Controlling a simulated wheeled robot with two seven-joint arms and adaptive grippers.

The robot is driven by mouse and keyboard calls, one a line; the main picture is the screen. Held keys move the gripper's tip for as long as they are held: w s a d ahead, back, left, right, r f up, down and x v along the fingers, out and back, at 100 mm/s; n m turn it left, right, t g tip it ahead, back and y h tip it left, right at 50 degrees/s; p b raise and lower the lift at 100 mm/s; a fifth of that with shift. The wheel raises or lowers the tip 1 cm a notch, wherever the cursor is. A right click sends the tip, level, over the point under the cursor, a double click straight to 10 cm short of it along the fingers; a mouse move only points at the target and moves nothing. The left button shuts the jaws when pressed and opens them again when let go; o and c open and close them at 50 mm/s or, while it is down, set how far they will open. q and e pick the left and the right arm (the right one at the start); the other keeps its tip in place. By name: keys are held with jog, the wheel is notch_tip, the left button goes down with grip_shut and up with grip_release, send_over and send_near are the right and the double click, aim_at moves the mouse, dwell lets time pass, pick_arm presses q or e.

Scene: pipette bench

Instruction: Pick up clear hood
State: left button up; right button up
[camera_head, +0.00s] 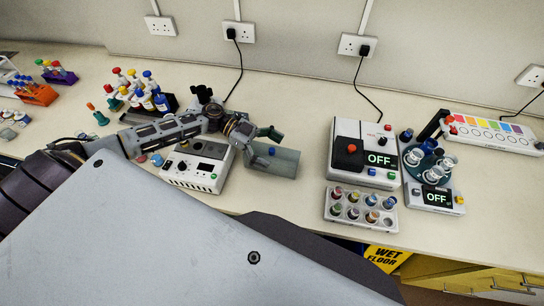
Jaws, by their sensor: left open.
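The clear hood (284,164) is a greyish see-through box on the bench, just right of a white instrument with a dark window. A small blue knob (272,151) shows at the hood. My left gripper (268,147) reaches in from the left and is open at the hood's upper left part, with its fingers close to the blue knob. I cannot tell whether the fingers touch the hood. The gripper and wrist hide part of the hood's left side. My right gripper is not in view.
The white instrument (191,174) stands under my left forearm. Right of the hood are a white device reading OFF (344,129), a vial rack (331,209) and a round-topped device (444,203). Tube racks stand at left. Bare bench lies behind the hood.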

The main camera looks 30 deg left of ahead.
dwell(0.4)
pick_arm(q)
jog(key=c, duration=1.1)
jog(key=shift+r, duration=0.15)
jog(key=shift+r+b, duration=0.6)
jog(key=shift+r, duration=4.25)
